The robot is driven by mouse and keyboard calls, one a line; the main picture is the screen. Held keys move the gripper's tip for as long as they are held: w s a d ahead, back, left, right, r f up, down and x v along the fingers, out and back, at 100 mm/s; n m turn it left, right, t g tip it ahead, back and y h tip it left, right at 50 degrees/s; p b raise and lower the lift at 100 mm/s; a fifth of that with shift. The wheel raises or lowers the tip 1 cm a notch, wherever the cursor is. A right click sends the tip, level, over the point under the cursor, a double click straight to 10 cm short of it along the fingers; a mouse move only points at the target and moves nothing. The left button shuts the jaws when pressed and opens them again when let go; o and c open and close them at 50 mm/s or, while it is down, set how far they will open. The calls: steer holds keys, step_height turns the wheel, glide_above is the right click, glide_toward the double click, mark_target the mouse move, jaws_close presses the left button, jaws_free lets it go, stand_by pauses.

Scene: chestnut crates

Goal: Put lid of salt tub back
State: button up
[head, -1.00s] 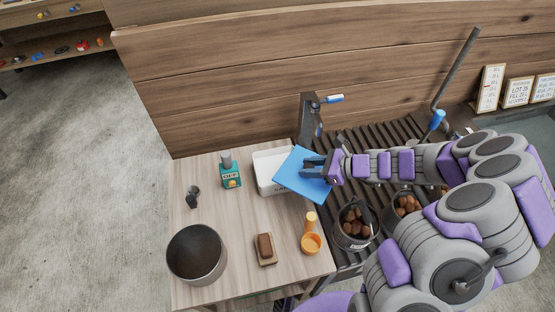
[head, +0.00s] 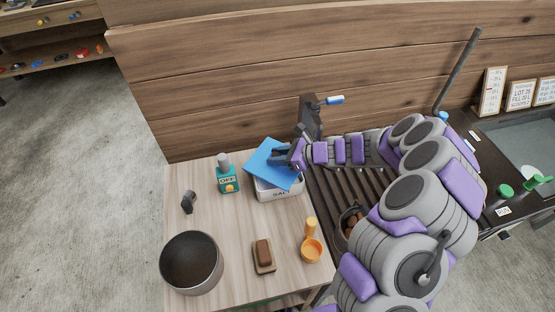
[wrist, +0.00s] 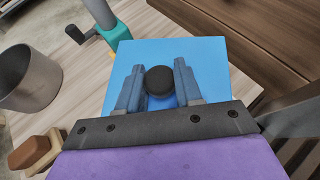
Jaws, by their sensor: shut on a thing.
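The blue lid (head: 267,162) is a flat square with a round black knob (wrist: 159,81), seen in the wrist view. My gripper (head: 284,156) is shut on the knob, one finger on each side of it. The lid is over the white salt tub (head: 280,193) and is turned relative to it, with a corner out past the tub's left side. The tub's front wall with part of its lettering shows below the lid. The lid hides most of the tub's opening, and I cannot tell whether lid and rim touch.
A teal device (head: 228,178) stands just left of the tub. A dark pot (head: 191,263), a brush-like brown block (head: 263,254), an orange scoop (head: 312,248) and a small dark object (head: 188,202) are on the wooden table. A slatted rack (head: 350,185) lies to the right.

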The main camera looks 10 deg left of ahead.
steer(key=shift+f, duration=0.65)
steer(key=shift+a+r, duration=0.1)
steer(key=shift+a, duration=0.1)
steer(key=shift+f, duration=0.5)
steer(key=shift+f, duration=0.1)
steer(key=o, duration=1.1)
steer(key=shift+c, duration=0.2)
